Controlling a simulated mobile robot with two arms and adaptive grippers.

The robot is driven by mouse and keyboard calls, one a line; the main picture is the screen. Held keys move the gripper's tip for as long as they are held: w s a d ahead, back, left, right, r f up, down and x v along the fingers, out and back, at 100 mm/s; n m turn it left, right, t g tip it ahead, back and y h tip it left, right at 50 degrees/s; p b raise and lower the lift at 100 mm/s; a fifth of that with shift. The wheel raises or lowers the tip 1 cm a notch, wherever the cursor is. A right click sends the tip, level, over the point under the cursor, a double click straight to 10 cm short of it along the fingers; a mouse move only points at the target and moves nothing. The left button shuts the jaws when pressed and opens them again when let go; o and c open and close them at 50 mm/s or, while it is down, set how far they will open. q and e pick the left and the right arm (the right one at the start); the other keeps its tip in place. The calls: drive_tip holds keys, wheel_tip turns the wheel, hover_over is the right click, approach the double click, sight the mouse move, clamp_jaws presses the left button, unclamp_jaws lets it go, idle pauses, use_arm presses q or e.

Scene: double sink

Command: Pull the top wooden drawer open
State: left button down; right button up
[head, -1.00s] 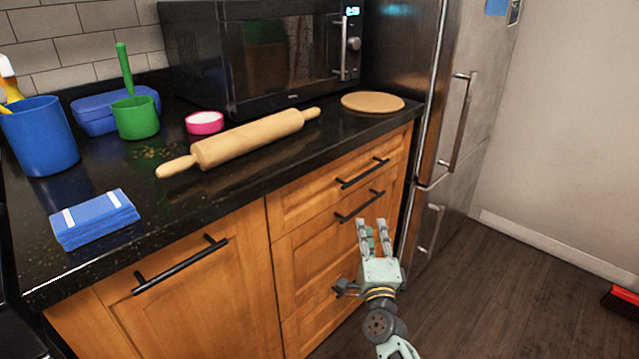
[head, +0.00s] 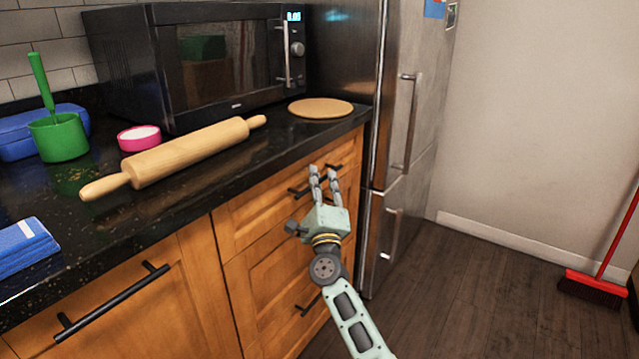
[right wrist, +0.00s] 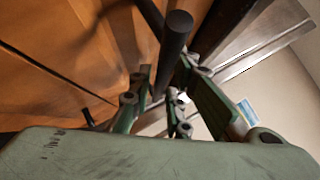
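The top wooden drawer (head: 240,218) is flush with the cabinet, just under the black counter. Its dark bar handle (head: 297,191) is partly hidden behind my right gripper (head: 325,177). The gripper's two fingers stand apart in front of the handle. In the right wrist view, a dark handle bar (right wrist: 173,42) reaches toward the space between the spread fingers of my right gripper (right wrist: 172,100). I cannot tell whether the fingers touch the bar. My left gripper is out of view.
A rolling pin (head: 185,153), pink bowl (head: 139,138), green cup (head: 60,140) and round board (head: 320,108) lie on the counter (head: 205,188). A microwave (head: 190,65) stands behind. The steel fridge (head: 390,150) is close on the right.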

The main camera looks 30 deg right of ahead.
drive_tip(key=shift+c, duration=0.5)
clamp_jaws()
